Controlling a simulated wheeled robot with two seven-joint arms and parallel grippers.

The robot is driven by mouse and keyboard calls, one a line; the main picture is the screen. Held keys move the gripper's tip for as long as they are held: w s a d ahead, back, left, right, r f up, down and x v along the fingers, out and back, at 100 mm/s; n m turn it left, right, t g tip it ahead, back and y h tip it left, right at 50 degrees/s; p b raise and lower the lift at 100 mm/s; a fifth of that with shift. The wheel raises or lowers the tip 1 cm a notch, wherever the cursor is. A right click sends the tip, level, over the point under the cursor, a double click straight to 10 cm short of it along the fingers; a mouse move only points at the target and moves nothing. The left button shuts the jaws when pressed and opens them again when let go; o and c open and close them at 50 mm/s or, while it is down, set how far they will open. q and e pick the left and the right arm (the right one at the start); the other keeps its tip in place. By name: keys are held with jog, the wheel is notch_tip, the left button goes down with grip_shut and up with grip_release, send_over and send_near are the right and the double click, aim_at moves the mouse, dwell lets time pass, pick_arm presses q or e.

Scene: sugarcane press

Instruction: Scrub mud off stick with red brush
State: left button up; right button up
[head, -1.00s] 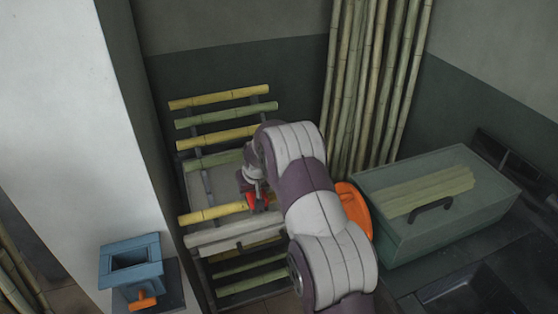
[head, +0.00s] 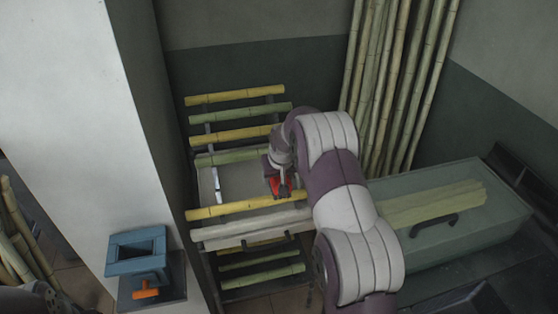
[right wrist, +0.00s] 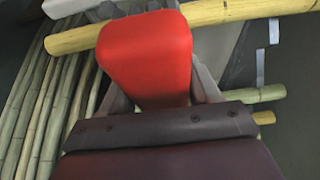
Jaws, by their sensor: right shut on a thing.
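My right gripper (head: 282,191) is shut on the red brush (head: 276,185) and holds it at the front yellow stick (head: 230,209), which lies across the rack. In the right wrist view the red brush (right wrist: 148,58) sits between my fingers. A dark, rough patch at its far end meets the yellow stick (right wrist: 225,13); I cannot tell whether it is bristles or mud. The visible left part of the stick looks clean. My arm hides its right end. My left gripper is not in view.
A rack holds several green and yellow sticks (head: 235,95) behind. A pale bar (head: 250,228) lies just in front. A blue box (head: 136,250) with an orange handle stands left by the white wall (head: 70,120).

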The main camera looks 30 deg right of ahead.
jog(key=shift+d+r+p, duration=0.2)
jog(key=shift+r+p, duration=0.35)
jog(key=shift+r, duration=0.4)
jog(key=shift+r+p, duration=0.3)
jog(key=shift+r, duration=0.1)
jog(key=shift+a+r+p, duration=0.1)
jog(key=shift+r+p, duration=0.3)
jog(key=shift+r, duration=0.25)
jog(key=shift+f, duration=0.1)
